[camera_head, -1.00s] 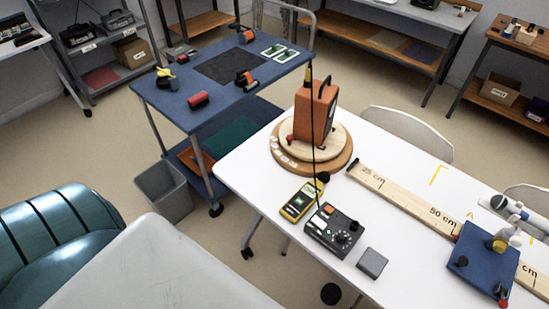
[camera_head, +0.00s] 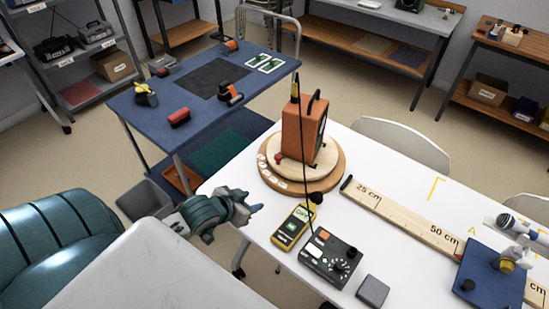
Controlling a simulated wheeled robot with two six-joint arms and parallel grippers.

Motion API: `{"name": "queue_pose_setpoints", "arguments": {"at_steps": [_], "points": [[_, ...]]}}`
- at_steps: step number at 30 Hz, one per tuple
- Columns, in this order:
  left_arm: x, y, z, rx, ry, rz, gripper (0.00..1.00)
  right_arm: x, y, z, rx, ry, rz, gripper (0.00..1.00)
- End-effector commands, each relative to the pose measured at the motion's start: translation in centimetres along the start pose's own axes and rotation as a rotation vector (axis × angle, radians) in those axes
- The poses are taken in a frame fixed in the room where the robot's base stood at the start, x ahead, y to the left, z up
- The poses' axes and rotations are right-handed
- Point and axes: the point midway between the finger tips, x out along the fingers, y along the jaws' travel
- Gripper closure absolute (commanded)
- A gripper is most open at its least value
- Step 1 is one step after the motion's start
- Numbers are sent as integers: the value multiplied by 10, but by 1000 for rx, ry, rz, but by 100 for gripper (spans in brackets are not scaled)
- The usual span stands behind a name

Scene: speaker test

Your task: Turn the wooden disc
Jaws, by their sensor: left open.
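The wooden disc (camera_head: 335,178) lies on the white table (camera_head: 400,255) near its far left corner. It has a pale round top over a wider brown base with white labels along its near left rim. A small red knob (camera_head: 279,158) sits at the left of the pale top. An orange speaker box (camera_head: 292,135) stands upright on the disc and hides part of it. My left gripper (camera_head: 252,205) is open and empty, near the table's left edge, apart from the disc and to its lower left. My right gripper is not in view.
A yellow meter (camera_head: 291,228) and a black control box (camera_head: 328,257) with a cable lie in front of the disc. A wooden ruler (camera_head: 400,211) runs right to a blue stand (camera_head: 490,277). A blue cart (camera_head: 150,112) stands behind left. A grey bin (camera_head: 143,200) is below.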

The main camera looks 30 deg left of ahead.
Motion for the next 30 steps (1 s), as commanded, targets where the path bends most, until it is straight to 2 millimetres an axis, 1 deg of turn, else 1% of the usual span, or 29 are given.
{"name": "queue_pose_setpoints", "arguments": {"at_steps": [1,6,10,14,17,20,27,30], "points": [[7,-13,-13,8,53,11,58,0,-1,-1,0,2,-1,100],[18,-45,-53,-6,219,64,58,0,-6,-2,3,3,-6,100],[19,-58,-70,-16,289,91,58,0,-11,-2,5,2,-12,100],[24,-62,-77,-25,314,99,58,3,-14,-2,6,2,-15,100],[34,-61,-79,-26,315,97,58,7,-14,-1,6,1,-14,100],[47,-59,-84,-28,316,100,58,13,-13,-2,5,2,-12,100],[85,-56,-98,-30,313,99,58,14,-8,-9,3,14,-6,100],[99,-53,-102,-28,314,102,58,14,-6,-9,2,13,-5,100]]}}
